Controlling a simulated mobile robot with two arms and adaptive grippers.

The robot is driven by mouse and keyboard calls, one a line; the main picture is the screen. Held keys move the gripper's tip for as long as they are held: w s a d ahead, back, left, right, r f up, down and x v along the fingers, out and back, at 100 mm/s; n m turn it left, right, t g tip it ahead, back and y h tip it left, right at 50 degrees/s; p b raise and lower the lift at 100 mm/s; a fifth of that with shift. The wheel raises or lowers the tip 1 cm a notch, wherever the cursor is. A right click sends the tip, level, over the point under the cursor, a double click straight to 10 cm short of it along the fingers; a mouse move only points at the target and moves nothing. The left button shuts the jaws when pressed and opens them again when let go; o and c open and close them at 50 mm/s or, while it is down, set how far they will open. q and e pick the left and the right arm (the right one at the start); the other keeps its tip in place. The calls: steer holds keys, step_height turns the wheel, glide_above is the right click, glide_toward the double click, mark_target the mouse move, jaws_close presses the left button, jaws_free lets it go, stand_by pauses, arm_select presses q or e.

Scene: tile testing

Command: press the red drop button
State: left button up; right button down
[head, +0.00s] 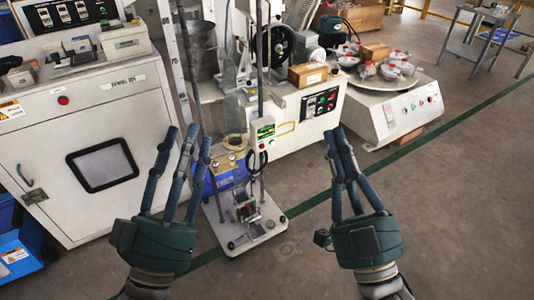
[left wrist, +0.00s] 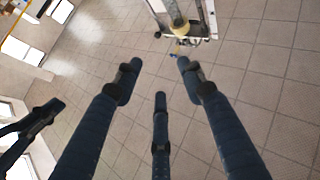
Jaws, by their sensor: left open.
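A slim upright drop tester stands mid-frame in the head view, with a pale base plate (head: 234,238) on the floor. A small green control box (head: 263,131) sits on its post. Small red marks show on the box, but I cannot tell which is the drop button. My left gripper (head: 187,145) is open and empty, left of the tester and in front of the white cabinet. My right gripper (head: 340,145) is open and empty, to the tester's right. In the left wrist view the left gripper's spread fingers (left wrist: 157,85) have only floor between them.
A white cabinet (head: 135,105) with a dark window and a red button (head: 63,100) stands at left. Behind the tester is a machine with a button panel (head: 320,102). A round-topped machine (head: 405,110) stands further right.

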arm_select(q)
steer(key=shift+c, duration=0.2)
stand_by(0.3)
jaws_close()
stand_by(1.1)
